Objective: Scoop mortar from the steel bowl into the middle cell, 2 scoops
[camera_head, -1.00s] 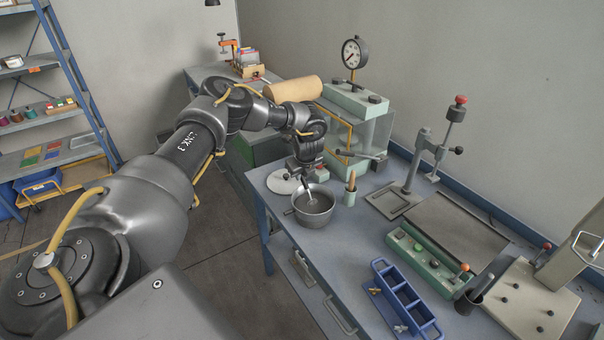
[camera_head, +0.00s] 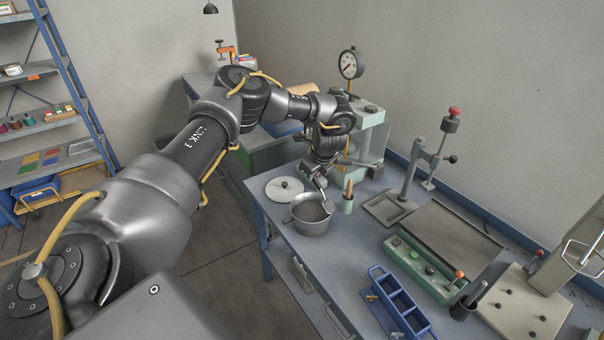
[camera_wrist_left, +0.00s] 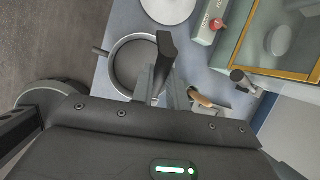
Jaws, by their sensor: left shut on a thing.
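The steel bowl (camera_head: 298,219) stands on the bench, and its inside shows grey; it is also in the left wrist view (camera_wrist_left: 117,70). My left gripper (camera_head: 310,170) is above the bowl's far right side, shut on the scoop (camera_head: 327,204). The scoop's end points down at the bowl's right rim; I cannot tell whether it is touching or what it carries. In the left wrist view the dark handle (camera_wrist_left: 167,48) stands between the fingers. The blue three-cell mould (camera_head: 378,271) lies at the front of the bench; its middle cell (camera_head: 401,302) looks empty. My right gripper is not in view.
A round lid (camera_head: 284,188) lies left of the bowl. A green pot holding a wooden-handled tool (camera_head: 348,196) stands close on its right. A press with a gauge (camera_head: 367,135) is behind. A green-framed plate device (camera_head: 420,267) sits beside the mould. Bench between bowl and mould is clear.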

